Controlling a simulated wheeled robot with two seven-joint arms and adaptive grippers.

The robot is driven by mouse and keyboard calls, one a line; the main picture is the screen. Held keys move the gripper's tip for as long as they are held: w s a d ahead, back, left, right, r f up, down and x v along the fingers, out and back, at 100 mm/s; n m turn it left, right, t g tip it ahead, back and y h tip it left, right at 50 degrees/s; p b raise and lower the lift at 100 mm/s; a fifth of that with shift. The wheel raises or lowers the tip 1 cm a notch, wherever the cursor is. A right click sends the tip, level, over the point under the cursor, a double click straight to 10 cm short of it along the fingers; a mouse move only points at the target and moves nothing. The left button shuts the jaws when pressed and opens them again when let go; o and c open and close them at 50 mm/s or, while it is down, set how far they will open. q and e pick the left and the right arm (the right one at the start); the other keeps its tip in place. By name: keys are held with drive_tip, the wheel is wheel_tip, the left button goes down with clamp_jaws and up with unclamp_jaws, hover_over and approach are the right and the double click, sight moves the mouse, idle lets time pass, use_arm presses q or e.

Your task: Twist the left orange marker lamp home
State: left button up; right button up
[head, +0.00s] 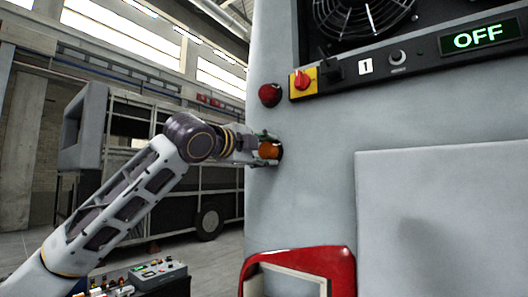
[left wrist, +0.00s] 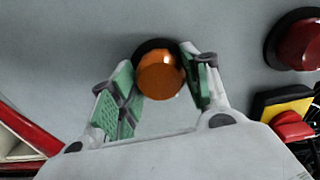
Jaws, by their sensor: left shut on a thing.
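The orange marker lamp (head: 269,151) sits at its dark round seat on the grey coach panel, near the panel's left edge. In the left wrist view the lamp (left wrist: 160,75) shows as an orange dome with the black seat (left wrist: 156,46) behind it. My left gripper (head: 262,147) reaches in from the left and is shut on the lamp. Its green-padded fingers (left wrist: 159,86) stand on both sides of the lamp. How far the lamp is seated in the panel cannot be told. My right gripper is not in view.
A dark red lamp (head: 270,95) sits just above the orange one. A switch strip with a red-on-yellow rotary switch (head: 302,80) and a green OFF display (head: 480,38) lies at upper right. A red-framed part (head: 340,268) is below. A raised grey panel (head: 440,215) stands right.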

use_arm(q)
drive_tip(key=shift+f, duration=0.1)
idle(0.4)
drive_tip(key=o, duration=1)
drive_tip(key=shift+s+a, duration=0.1)
drive_tip(key=shift+s, duration=0.05)
drive_tip(key=v, duration=1.1)
drive_tip(key=shift+s+a, duration=0.15)
drive_tip(key=shift+s, duration=0.15)
